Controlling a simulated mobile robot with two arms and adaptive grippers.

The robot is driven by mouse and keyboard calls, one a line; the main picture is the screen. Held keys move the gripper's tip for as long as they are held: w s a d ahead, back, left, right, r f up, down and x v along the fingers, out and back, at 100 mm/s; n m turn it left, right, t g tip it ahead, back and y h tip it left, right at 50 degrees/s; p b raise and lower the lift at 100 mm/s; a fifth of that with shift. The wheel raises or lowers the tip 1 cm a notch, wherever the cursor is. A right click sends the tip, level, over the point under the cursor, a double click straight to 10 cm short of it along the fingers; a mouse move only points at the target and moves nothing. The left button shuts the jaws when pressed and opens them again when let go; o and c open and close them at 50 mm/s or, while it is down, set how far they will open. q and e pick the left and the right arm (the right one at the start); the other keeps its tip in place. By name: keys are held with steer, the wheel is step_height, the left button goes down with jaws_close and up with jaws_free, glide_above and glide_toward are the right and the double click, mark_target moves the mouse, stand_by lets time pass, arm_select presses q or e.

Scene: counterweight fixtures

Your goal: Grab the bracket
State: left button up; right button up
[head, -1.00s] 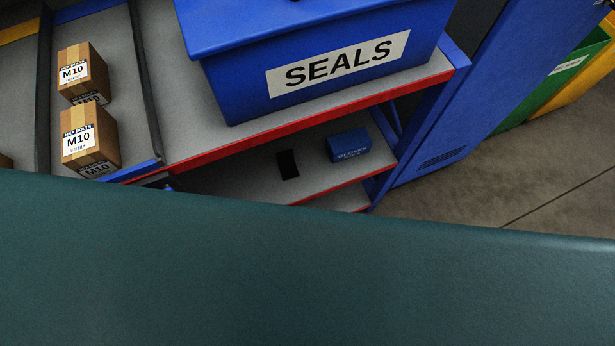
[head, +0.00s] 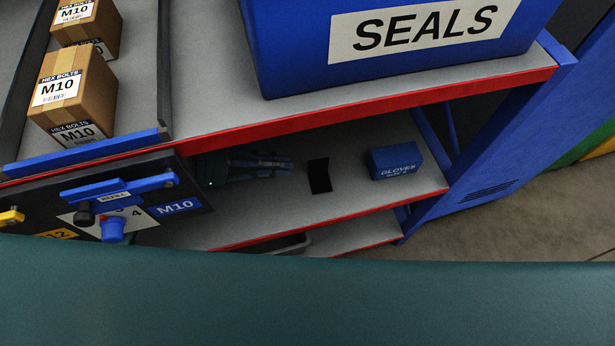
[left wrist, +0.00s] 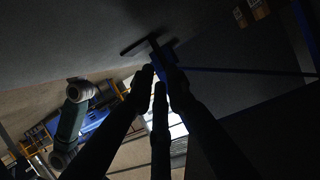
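The bracket looks like a small black piece (head: 319,176) on the grey lower shelf, left of the blue gloves box. My left gripper (head: 289,165) reaches in from the left under the upper shelf, its fingers pointing right at the black piece, with a small gap between them. In the dark left wrist view, the gripper's fingers (left wrist: 160,80) are spread with nothing clear between them. A black T-like shape (left wrist: 147,42), possibly the bracket, shows just beyond the tips. My right gripper is not in view.
The gloves box (head: 395,161) stands right of the black piece. The red-edged upper shelf (head: 340,118) overhangs my left gripper and carries the blue SEALS bin (head: 400,45) and M10 boxes (head: 75,95). A dark panel with blue handle (head: 118,188) hangs at left.

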mark_target(318, 173)
arm_select(q)
steer(key=x, duration=0.4)
steer(key=shift+d+r, duration=0.15)
steer(key=shift+d, duration=0.05)
steer(key=shift+x, duration=2.9)
jaws_close()
